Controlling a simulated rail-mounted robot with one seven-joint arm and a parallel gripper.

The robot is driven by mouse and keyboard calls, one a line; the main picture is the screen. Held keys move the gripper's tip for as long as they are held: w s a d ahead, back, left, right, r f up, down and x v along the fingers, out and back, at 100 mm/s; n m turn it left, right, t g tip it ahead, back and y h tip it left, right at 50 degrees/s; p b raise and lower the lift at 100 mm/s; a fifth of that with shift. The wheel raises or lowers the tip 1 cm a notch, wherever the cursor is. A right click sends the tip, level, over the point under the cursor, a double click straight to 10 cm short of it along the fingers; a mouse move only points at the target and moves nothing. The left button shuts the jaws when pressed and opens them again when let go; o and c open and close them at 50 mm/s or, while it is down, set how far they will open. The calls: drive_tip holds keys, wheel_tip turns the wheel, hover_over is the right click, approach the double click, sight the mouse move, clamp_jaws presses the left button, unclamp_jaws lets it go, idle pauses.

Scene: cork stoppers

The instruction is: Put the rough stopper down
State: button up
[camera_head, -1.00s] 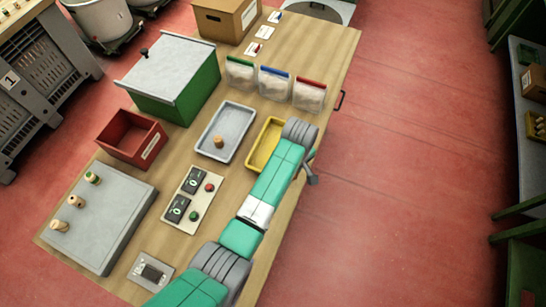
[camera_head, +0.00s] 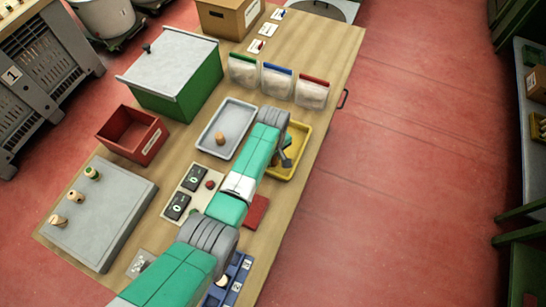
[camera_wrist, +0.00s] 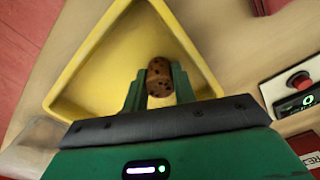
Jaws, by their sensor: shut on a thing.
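My gripper (camera_wrist: 160,88) is shut on a brown, dark-pitted stopper (camera_wrist: 159,76) in the wrist view. The stopper is held between the fingertips over the yellow tray (camera_wrist: 82,62), and I cannot tell whether it touches the tray floor. Another cork stopper (camera_head: 220,138) stands in the grey tray (camera_head: 203,136).
A control panel (camera_head: 183,197) with buttons lies left of my arm. A red flat item (camera_head: 256,211) and a blue rack (camera_head: 240,272) lie near the right edge. Bags (camera_head: 277,80) stand behind the trays. A red bin (camera_head: 132,134) and green box (camera_head: 175,85) stand at the left.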

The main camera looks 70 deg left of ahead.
drive_tip(key=shift+f, duration=0.2)
drive_tip(key=o, duration=1)
drive_tip(key=shift+r, duration=0.1)
wheel_tip(320, 180, up, 12)
drive_tip(key=shift+r+p, duration=0.1)
drive_tip(key=shift+p, duration=0.85)
